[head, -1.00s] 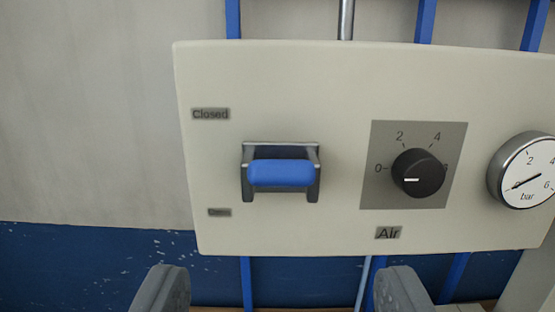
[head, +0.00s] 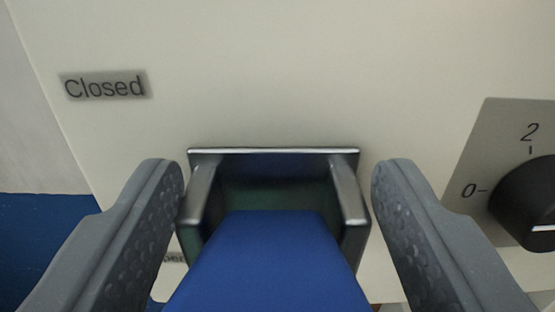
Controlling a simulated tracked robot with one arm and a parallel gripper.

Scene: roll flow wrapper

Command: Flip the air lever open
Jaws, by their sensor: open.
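The blue air lever (head: 268,262) shows in the head view at the bottom middle, sticking out toward the camera from its metal bracket (head: 272,152) on the cream panel. My gripper (head: 277,180) is open, with one grey finger to the left of the bracket and lever and the other to the right. The "Closed" label (head: 105,86) is at the upper left. A lower label (head: 174,257) is mostly hidden behind the left finger.
A black dial knob (head: 528,203) on a grey plate (head: 488,135) stands to the right, beyond the right finger. The cream panel (head: 300,60) is bare above the lever. A blue wall band (head: 40,245) shows at the lower left.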

